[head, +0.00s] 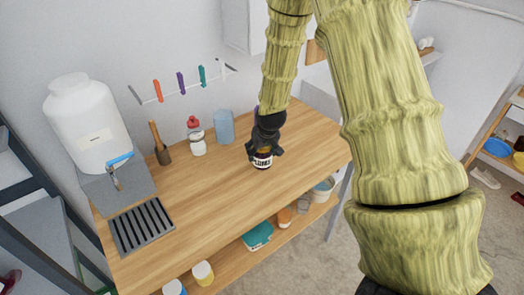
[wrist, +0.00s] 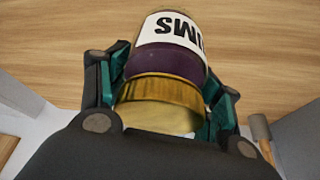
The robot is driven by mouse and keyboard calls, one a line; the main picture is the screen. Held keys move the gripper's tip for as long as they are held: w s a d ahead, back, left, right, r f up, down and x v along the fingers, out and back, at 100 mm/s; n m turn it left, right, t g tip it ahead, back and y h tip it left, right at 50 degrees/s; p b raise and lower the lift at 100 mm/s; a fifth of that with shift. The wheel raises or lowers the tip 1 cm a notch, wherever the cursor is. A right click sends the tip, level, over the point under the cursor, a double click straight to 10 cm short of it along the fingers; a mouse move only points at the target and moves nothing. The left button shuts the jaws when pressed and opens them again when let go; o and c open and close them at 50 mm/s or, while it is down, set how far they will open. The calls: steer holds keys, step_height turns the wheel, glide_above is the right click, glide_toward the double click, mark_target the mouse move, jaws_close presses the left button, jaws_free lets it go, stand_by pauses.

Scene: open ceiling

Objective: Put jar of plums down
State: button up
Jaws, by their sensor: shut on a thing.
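The jar of plums (head: 262,161) has a dark purple body, a white label with dark lettering and a gold lid. My gripper (head: 264,146) is shut on it from above, and the jar is upright at or just above the wooden worktop (head: 215,195). I cannot tell whether its base touches the wood. In the wrist view the jar (wrist: 170,62) sits between the two teal-padded fingers of my gripper (wrist: 168,95), which hold it near the gold lid. The gripper hides part of the jar in the head view.
A white dispenser (head: 88,122) and a slotted drip tray (head: 142,226) are at the left. The worktop's front middle and right are clear.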

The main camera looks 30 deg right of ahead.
steer(key=shift+w+d+f, duration=0.15)
steer(key=shift+w+d, duration=0.5)
steer(key=shift+w, duration=0.15)
steer(key=shift+s+a+f+p, duration=0.1)
steer(key=shift+f+p, duration=0.65)
steer(key=shift+p, duration=0.05)
steer(key=shift+f+p, duration=0.35)
steer(key=shift+f, duration=0.6)
steer(key=shift+f, duration=0.1)
steer(key=o, duration=1.4)
